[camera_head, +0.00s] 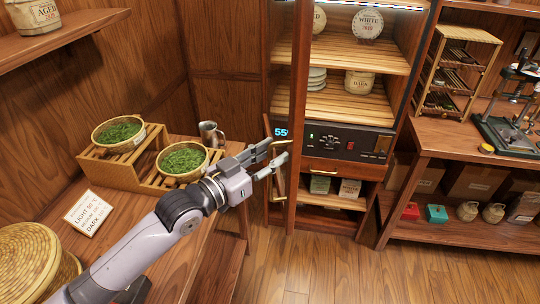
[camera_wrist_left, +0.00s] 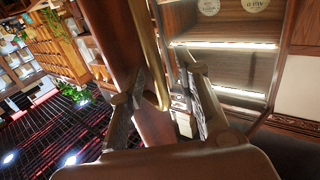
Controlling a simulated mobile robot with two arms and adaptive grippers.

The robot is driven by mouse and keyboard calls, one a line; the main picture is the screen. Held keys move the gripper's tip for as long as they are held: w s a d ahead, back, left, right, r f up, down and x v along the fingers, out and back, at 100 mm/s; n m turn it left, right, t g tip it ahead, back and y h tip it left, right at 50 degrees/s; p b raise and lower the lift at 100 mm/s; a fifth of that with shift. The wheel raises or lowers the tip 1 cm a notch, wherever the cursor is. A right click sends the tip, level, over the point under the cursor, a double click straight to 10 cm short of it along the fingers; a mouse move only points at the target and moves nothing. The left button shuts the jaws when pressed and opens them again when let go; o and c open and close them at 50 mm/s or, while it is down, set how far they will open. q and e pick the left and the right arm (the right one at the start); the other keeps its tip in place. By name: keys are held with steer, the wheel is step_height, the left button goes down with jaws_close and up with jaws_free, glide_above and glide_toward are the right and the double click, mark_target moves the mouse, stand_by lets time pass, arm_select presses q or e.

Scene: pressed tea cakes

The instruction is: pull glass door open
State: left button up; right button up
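The wooden cabinet (camera_head: 382,150) has lit shelves that show uncovered in the head view. Its wood-framed glass door (camera_head: 270,60) seems to stand swung out at the left, seen nearly edge-on. A brass bar handle (camera_head: 280,142) is on the door; it also shows in the left wrist view (camera_wrist_left: 146,45). My left gripper (camera_head: 281,157) is at this handle. In the left wrist view its two fingers (camera_wrist_left: 168,90) are apart, with the handle's lower end between them, closer to the left finger. Whether they touch it, I cannot tell. My right gripper is not in view.
A wooden side table (camera_head: 205,238) stands at the left with a stepped rack of tea baskets (camera_head: 118,132), a metal mug (camera_head: 211,134) and a sign card (camera_head: 90,214). A workbench (camera_head: 465,140) is at the right. The floor (camera_head: 400,275) before the cabinet is clear.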

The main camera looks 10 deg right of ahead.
arm_select(q)
steer(key=v, duration=1.2)
steer(key=shift+f, duration=0.1)
